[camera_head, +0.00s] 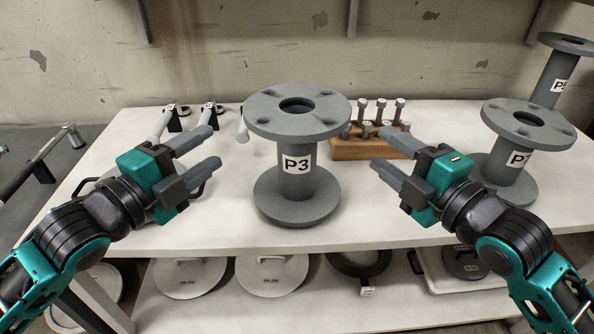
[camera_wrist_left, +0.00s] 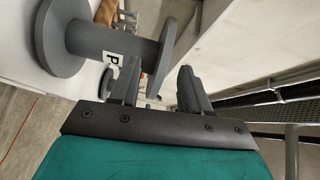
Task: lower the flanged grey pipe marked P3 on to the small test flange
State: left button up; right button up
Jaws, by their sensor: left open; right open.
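The grey flanged pipe marked P3 (camera_head: 296,183) stands upright on the white table in the middle of the head view. It also shows, turned sideways, in the left wrist view (camera_wrist_left: 118,46). My left gripper (camera_head: 215,148) is open and empty to the left of the pipe, its fingers pointing at it and apart from it. My right gripper (camera_head: 377,156) is open and empty to the right of the pipe, also apart from it. I cannot make out the small test flange; what lies under the pipe's lower flange is hidden.
A wooden block with several bolts (camera_head: 365,149) stands behind P3 to the right. Another flanged pipe (camera_head: 515,150) stands at the table's right, with P5 (camera_head: 556,84) behind it. Tools (camera_head: 165,122) lie at the back left. The lower shelf holds round plates (camera_head: 272,273).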

aim_at(258, 107)
pick_arm(q)
jog(key=shift+s+d+r+m+h, duration=0.15)
jog(key=shift+r+m+h, duration=0.15)
jog(key=shift+r+m, duration=0.45)
pick_arm(e)
jog(key=shift+s+a+r+n+y, duration=0.15)
jog(key=shift+r+n+y, duration=0.25)
jog(key=shift+r+n, duration=0.45)
pick_arm(q)
jog(key=shift+f, duration=0.15)
pick_arm(e)
jog(key=shift+a+f, duration=0.1)
pick_arm(q)
jog(key=x, duration=1.3)
jog(key=shift+f, duration=0.1)
pick_arm(e)
jog(key=x, duration=1.3)
jog(key=shift+f, duration=0.15)
pick_arm(q)
grip_shut()
pick_arm(e)
grip_shut()
